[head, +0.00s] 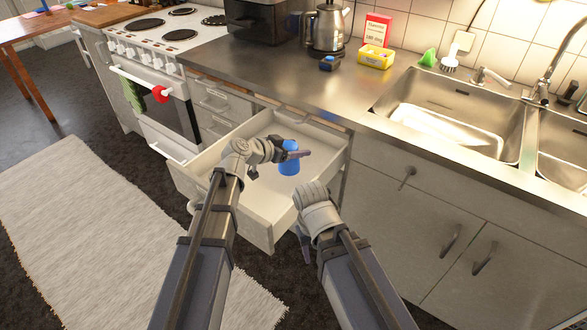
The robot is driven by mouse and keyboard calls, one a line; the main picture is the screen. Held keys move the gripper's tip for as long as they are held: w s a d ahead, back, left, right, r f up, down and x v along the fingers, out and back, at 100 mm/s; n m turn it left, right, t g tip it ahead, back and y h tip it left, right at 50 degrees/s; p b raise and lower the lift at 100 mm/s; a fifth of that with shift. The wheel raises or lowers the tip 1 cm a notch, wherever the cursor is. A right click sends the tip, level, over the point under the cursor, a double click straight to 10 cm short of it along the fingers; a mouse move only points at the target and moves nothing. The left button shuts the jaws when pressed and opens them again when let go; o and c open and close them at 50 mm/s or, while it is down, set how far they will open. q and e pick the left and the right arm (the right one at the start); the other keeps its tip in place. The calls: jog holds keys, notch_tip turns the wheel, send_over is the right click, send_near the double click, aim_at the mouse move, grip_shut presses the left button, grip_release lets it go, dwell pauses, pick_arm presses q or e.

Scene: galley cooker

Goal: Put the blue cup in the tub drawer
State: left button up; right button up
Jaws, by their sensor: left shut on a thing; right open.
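The blue cup (289,163) is held by my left gripper (292,154), which is shut on it. In the head view the cup appears inside the outline of the open drawer (257,231), toward its right part. I cannot tell whether the cup touches the drawer floor. The drawer is pulled out below the counter, with a pale, empty-looking interior. My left arm hides part of its front. My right gripper (305,243) is open and empty, pointing down just outside the drawer's near right corner; its fingers are partly hidden by its wrist.
The steel counter (285,80) holds a kettle (325,27), a dark blue object (329,63), a yellow box (376,56) and a red-white carton (375,29). A sink (455,110) is at right. A white cooker (150,60) stands left of the drawer. A rug (90,220) covers the floor.

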aim_at(295, 160)
pick_arm(q)
jog(key=shift+f+b, duration=2.1)
jog(key=shift+f, duration=0.5)
jog(key=shift+r, duration=0.1)
jog(key=o, duration=1.4)
jog(key=shift+c, duration=0.2)
